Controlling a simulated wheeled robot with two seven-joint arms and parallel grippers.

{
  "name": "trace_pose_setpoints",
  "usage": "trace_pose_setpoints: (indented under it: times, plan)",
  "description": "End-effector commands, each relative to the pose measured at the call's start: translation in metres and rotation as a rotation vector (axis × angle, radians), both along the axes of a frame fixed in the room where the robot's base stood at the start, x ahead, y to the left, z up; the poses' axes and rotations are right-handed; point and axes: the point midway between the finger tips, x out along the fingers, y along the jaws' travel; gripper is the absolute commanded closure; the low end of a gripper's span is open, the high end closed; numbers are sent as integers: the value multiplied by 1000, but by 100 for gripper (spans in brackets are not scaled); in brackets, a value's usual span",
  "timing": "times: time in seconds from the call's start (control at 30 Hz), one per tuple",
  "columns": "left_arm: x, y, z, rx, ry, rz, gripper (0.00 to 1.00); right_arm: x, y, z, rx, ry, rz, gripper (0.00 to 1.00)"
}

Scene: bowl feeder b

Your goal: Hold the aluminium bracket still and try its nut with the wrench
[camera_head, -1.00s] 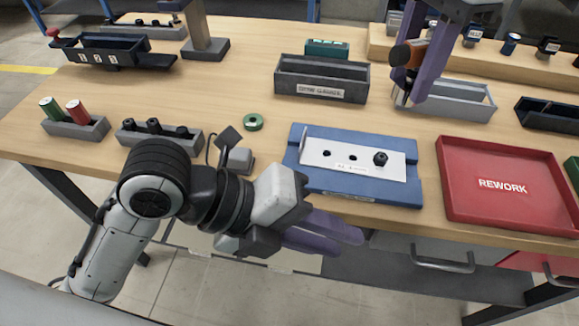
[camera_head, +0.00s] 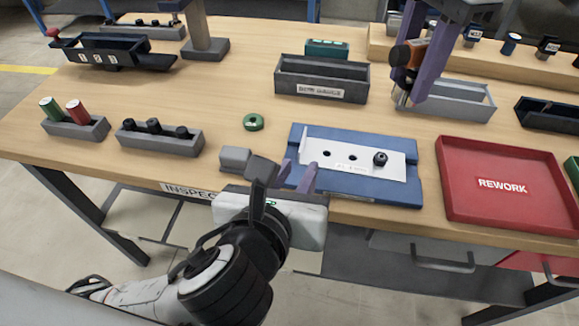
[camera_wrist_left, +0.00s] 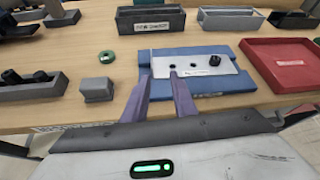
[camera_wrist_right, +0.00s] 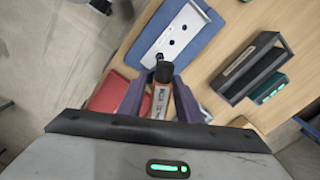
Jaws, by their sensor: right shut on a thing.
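The aluminium bracket (camera_head: 335,162) is a silver plate with an upright flange at its left end, two dark holes and a label. It lies on a blue fixture (camera_head: 410,192). The dark nut (camera_head: 380,158) sits at the plate's right end. My left gripper (camera_head: 297,175) is open and empty at the fixture's front left, its two purple fingers apart near the bracket's flange end; they also show in the left wrist view (camera_wrist_left: 158,75). My right gripper (camera_head: 410,88) is shut on the wrench (camera_wrist_right: 161,95), which has a dark end and a labelled orange-brown body, above the grey bin.
A red REWORK tray (camera_head: 455,205) is right of the fixture. A dark bin (camera_head: 300,90) and a light grey bin (camera_head: 470,105) stand behind. A green ring (camera_head: 253,122), a small grey block (camera_head: 236,160) and a holder with black parts (camera_head: 165,143) are left.

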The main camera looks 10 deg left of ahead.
Motion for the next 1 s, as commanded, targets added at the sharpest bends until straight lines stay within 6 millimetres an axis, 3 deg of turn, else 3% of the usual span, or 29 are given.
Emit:
trace_pose_setpoints:
  times: [0.2, 0.33, 0.8, 1.0]
  plan:
    - [-3, 9, 8, 122, -78, 16, 75, 0, 0, 1, 1, -1, 0, 100]
    - [6, 10, 5, 136, -87, 19, 75, 0, 0, 1, 1, -1, 0, 100]
    - [83, 11, -27, 132, -84, 20, 75, 0, 0, 0, 1, -1, 0, 100]
    - [102, 10, -35, 129, -85, 19, 75, 0, 0, 1, 1, -1, 0, 100]
